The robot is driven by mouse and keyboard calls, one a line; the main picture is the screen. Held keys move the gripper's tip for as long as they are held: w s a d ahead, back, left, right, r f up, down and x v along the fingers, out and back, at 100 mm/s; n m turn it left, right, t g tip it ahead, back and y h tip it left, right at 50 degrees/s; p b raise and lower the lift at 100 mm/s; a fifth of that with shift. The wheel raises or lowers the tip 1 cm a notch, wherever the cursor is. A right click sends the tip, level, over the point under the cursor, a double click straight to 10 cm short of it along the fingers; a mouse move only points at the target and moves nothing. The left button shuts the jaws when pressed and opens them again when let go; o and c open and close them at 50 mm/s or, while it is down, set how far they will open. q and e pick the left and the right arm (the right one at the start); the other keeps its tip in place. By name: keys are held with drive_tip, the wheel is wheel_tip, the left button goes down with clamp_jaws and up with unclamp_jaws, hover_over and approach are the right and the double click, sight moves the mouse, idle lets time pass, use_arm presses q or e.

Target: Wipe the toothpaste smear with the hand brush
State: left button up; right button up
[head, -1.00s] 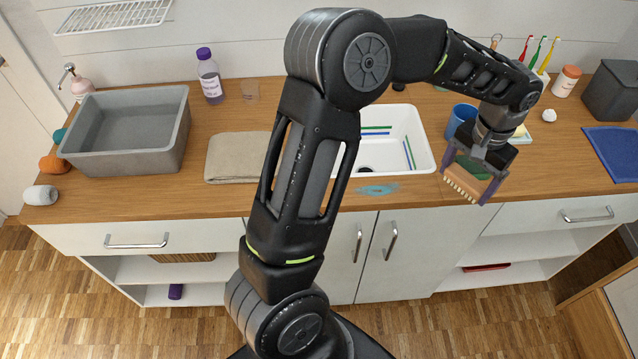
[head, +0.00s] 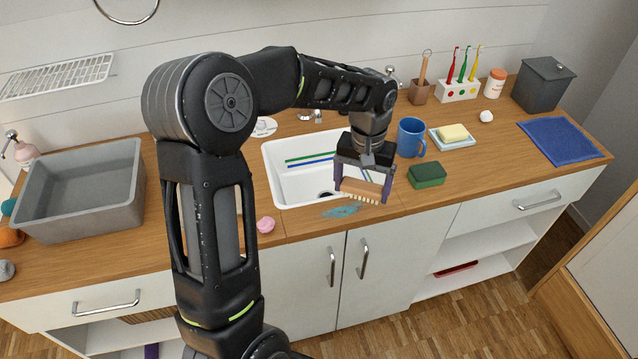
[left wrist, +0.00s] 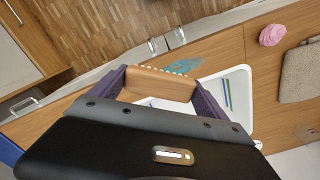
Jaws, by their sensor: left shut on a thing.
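My left gripper (head: 364,183) is shut on the hand brush (head: 362,190), which has a wooden body and pale bristles facing down. The brush also shows between the fingers in the left wrist view (left wrist: 158,88). The blue-green toothpaste smear (head: 341,211) lies on the wooden counter in front of the sink; it also shows in the left wrist view (left wrist: 183,66). The brush is just right of the smear in the head view and appears above the counter; I cannot tell the exact gap. My right gripper is not in view.
The white sink (head: 285,190) lies behind the smear. A green sponge (head: 427,175), blue mug (head: 411,138) and soap dish (head: 452,138) stand to the right. A pink item (head: 266,225) lies left of the smear. A grey basin (head: 80,190) stands at far left.

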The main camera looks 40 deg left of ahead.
use_arm(q)
drive_tip(key=s+a+n, duration=0.3)
drive_tip(key=s+a, duration=0.2)
drive_tip(key=a, duration=0.2)
drive_tip(key=shift+s+a+n, duration=0.2)
drive_tip(key=shift+a+n, duration=0.1)
